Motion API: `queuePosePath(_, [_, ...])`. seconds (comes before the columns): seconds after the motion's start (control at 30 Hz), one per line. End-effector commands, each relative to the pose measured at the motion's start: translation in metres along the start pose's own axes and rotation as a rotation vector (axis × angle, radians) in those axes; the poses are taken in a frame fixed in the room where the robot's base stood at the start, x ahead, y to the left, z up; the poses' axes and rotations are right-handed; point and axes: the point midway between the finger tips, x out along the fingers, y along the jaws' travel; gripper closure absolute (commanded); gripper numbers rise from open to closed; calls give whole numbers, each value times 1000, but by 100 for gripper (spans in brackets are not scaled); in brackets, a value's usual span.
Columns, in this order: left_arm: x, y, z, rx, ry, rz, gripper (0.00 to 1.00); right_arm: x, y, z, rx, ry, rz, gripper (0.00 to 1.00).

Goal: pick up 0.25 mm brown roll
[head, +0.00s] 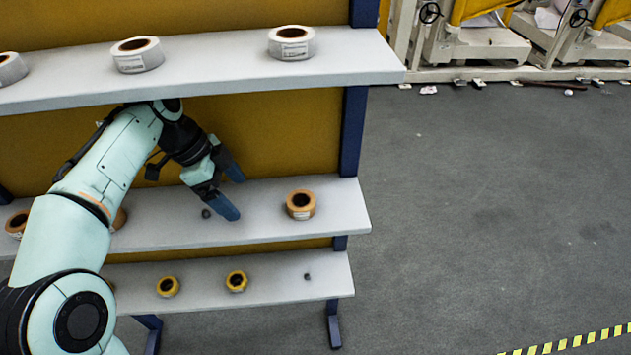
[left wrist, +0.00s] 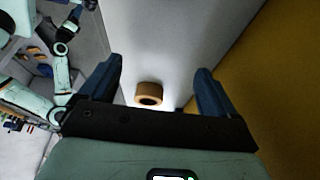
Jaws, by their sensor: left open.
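A brown roll (head: 301,204) with a dark core and a label lies on the right part of the middle shelf (head: 345,212). It also shows in the left wrist view as a brown roll (left wrist: 149,93) between the fingers, farther off. My left gripper (head: 232,190) is over the middle shelf, left of the roll and apart from it. Its two blue fingers (left wrist: 160,85) are open with nothing between them. More brown rolls stand at the left of the middle shelf, one at the edge (head: 17,223) and one partly hidden by my arm.
White rolls (head: 137,55) stand on the top shelf (head: 215,60), above my left arm. Yellow rolls (head: 236,281) stand on the bottom shelf (head: 270,292). A small dark object (head: 206,213) lies near the gripper. A yellow-brown back panel (head: 270,130) closes the rack behind.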

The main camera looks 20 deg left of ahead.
Motion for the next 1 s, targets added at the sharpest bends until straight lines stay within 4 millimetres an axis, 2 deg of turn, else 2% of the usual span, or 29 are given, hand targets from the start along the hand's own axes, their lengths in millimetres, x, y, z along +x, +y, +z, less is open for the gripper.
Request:
queuePosePath(0.3, [20, 0, -48, 5, 1, 2, 10, 1, 1, 0, 1, 0, 0, 39])
queuePosePath(0.67, [33, 0, -80, 4, 1, 1, 10, 1, 1, 0, 1, 1, 0, 39])
queuePosePath(0.87, [48, 0, -114, 5, 1, 2, 10, 1, 0, 0, 1, 1, 0, 39])
queuePosePath(0.9, [58, 0, -110, 1, -1, 2, 10, 5, 2, -2, 0, 4, 0, 39])
queuePosePath(1.0, [71, 0, -109, 0, -1, 1, 10, 9, 2, -4, 0, 10, -2, 39])
